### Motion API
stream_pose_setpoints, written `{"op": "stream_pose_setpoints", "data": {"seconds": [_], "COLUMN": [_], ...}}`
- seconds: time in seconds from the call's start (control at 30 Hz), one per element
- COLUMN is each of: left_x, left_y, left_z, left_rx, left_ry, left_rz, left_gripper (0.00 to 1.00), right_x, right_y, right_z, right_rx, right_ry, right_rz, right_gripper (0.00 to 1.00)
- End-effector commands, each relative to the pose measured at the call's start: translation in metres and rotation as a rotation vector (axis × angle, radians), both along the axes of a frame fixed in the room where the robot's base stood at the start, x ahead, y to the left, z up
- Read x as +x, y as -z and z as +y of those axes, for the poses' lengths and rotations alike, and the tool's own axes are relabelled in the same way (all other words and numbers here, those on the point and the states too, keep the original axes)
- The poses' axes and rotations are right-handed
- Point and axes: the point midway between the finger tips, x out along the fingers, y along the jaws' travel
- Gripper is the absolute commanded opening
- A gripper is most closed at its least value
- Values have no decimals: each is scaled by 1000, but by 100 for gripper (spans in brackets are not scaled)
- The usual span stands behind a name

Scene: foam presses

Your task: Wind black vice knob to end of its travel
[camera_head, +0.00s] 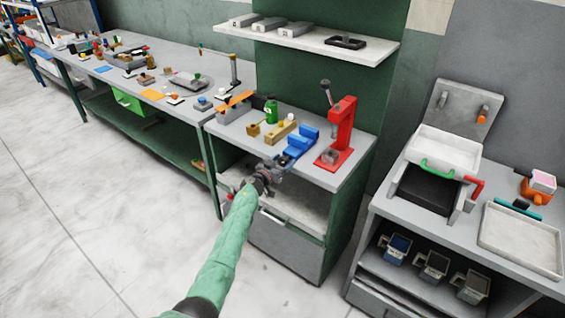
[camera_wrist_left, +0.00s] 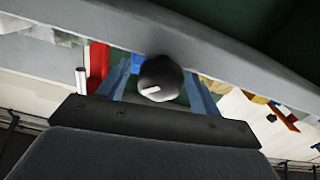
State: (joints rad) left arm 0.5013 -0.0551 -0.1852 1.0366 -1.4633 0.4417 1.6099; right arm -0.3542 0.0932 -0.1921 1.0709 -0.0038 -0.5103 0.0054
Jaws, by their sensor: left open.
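The blue vice (camera_head: 301,142) sits near the front edge of the grey bench, left of a red press. Its black knob (camera_wrist_left: 160,77) shows in the wrist view as a dark round end with a white mark. My left gripper (camera_head: 275,170) is at the bench's front edge by the vice. In the wrist view the two fingers of my left gripper (camera_wrist_left: 158,66) stand apart, one on each side of the knob. I cannot tell whether either finger touches it. In the head view the gripper hides the knob. My right gripper is not in view.
The red press (camera_head: 344,128) stands right of the vice. A wooden block (camera_head: 282,132) and a green bottle (camera_head: 270,111) are to its left. A drawer front (camera_head: 284,244) lies below the bench edge. Open floor (camera_head: 110,200) is at left.

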Motion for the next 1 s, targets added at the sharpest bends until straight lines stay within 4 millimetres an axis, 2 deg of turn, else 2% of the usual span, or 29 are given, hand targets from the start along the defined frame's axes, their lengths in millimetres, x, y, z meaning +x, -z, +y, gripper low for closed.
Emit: {"op": "stream_pose_setpoints", "data": {"seconds": [0.07, 0.3, 0.6, 1.0], "left_x": [0, 0, 0, 0], "left_y": [0, 0, -2, -1], "left_z": [0, 0, 0, 0], "left_rx": [0, 0, 67, 201], "left_ry": [0, 0, 1, 0], "left_rz": [0, 0, -49, -146], "left_gripper": [65, 21, 21, 21], "right_x": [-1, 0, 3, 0], "right_y": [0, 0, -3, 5], "right_z": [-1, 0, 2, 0], "right_rx": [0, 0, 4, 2], "right_ry": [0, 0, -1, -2], "right_rz": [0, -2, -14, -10], "right_gripper": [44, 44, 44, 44]}}
